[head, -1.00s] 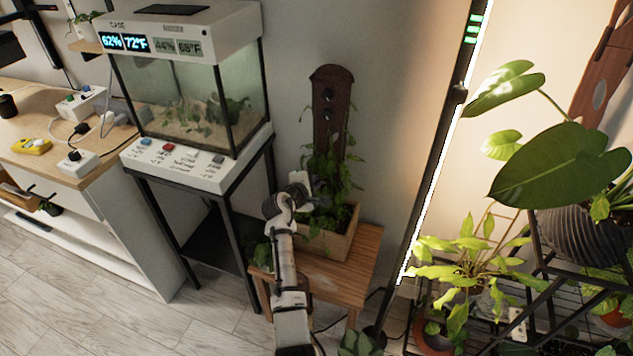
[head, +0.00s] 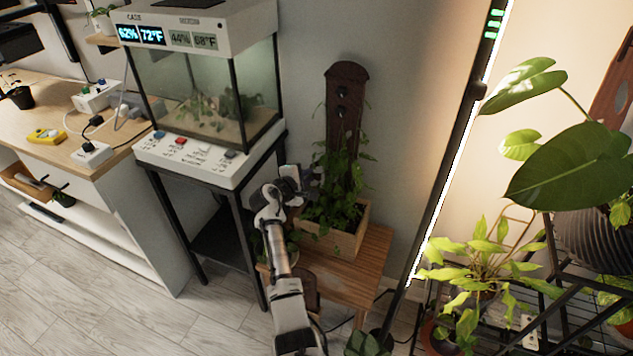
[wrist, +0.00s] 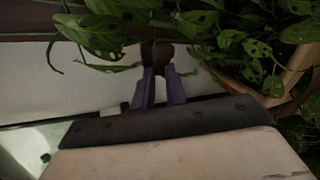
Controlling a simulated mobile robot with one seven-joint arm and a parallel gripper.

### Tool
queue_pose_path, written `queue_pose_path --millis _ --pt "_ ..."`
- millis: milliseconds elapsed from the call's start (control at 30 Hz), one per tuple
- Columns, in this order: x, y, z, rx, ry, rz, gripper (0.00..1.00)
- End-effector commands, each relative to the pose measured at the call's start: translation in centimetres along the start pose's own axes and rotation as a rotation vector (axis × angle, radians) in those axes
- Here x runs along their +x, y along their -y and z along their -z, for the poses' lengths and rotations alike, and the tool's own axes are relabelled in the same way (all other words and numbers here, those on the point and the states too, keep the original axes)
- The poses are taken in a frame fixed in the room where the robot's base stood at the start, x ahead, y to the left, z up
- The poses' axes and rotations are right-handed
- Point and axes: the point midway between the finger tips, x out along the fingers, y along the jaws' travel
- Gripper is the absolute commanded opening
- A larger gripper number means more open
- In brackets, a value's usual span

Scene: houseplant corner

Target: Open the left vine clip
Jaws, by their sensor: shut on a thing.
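The dark wooden board (head: 345,105) stands upright at the back of a wooden planter box (head: 328,238), with a leafy vine (head: 335,205) around its lower part. My gripper (head: 316,174) is at the board's left side, just above the box, among the leaves. In the wrist view my gripper's two purple fingers (wrist: 158,72) are close together on a small dark brown piece (wrist: 157,52), which looks like the left vine clip. Leaves hide part of it, and I cannot tell whether the clip is open. Two dark knobs (head: 342,93) show higher on the board.
The planter stands on a small wooden stool (head: 365,262). A glass terrarium (head: 210,95) on a black stand is close on the left. A lit lamp pole (head: 445,170) and a plant rack (head: 560,300) are on the right. The floor (head: 120,270) at front left is clear.

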Motion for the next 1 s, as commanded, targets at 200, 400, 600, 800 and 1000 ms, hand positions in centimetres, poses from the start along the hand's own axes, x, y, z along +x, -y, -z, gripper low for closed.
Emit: queue_pose_path --millis 200,400,600,800,1000 --pt "0.3 -0.8 1.2 0.047 0.125 0.042 0.00" --pt "0.5 -1.2 1.4 0.049 0.123 0.040 0.00" --pt "0.7 -1.5 1.4 0.051 0.126 0.038 0.00" --pt "0.8 -1.7 1.2 0.053 0.129 0.037 0.00" --pt "0.8 -1.8 1.0 0.055 0.132 0.037 0.00"
